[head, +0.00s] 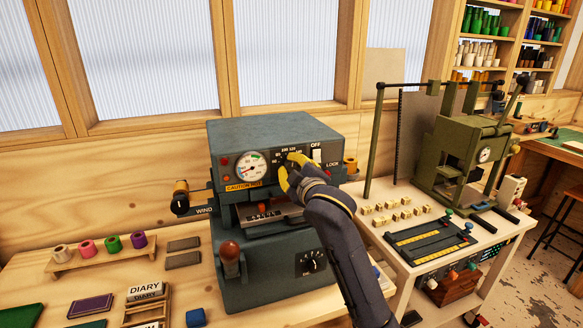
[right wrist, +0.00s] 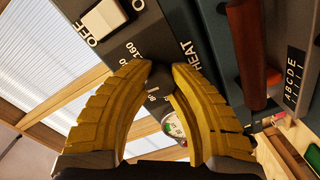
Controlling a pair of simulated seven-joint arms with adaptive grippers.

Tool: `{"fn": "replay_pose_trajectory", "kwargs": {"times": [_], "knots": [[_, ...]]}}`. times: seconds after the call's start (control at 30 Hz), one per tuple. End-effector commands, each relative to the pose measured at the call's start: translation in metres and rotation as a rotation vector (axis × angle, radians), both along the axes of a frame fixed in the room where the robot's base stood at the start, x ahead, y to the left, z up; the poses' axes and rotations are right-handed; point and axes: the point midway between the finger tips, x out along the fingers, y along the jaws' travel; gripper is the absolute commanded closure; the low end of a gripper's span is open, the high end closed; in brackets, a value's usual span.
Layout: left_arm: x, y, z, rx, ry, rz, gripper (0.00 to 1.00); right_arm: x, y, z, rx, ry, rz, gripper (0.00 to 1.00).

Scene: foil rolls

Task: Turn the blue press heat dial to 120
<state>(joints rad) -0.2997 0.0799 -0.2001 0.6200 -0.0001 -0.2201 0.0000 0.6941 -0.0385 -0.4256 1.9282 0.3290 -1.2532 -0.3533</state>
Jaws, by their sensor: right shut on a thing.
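The blue press (head: 270,135) stands on the bench in the middle of the head view. Its heat dial sits on the upper front panel, right of the round gauge (head: 252,168), and is mostly covered by my right gripper in the head view. My right gripper (head: 291,170) has its yellow fingers closed around the dial. In the right wrist view the fingertips (right wrist: 161,72) pinch the small dark heat dial (right wrist: 161,82). Printed numbers, including 160 and 80, and the word HEAT show around it. My left gripper is out of view.
The OFF rocker switch (head: 316,155) is close to the right of my fingers. A red-knobbed lever (head: 230,252) stands at the press's front left. A green press (head: 470,150) and letter blocks occupy the right table. Foil rolls (head: 87,247) stand at left.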

Motion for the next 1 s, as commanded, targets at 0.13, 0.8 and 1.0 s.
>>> {"fn": "replay_pose_trajectory", "kwargs": {"times": [0.13, 0.8, 1.0], "knots": [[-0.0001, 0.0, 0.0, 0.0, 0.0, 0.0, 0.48, 0.0003, -0.0009, -0.0002, 0.072, 0.025, -0.002, 1.0], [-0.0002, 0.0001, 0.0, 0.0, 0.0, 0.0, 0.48, 0.0005, -0.0012, -0.0006, 0.154, 0.055, -0.003, 1.0], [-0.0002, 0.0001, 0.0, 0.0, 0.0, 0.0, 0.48, 0.0005, -0.0012, -0.0007, 0.154, 0.055, -0.003, 0.72]]}}
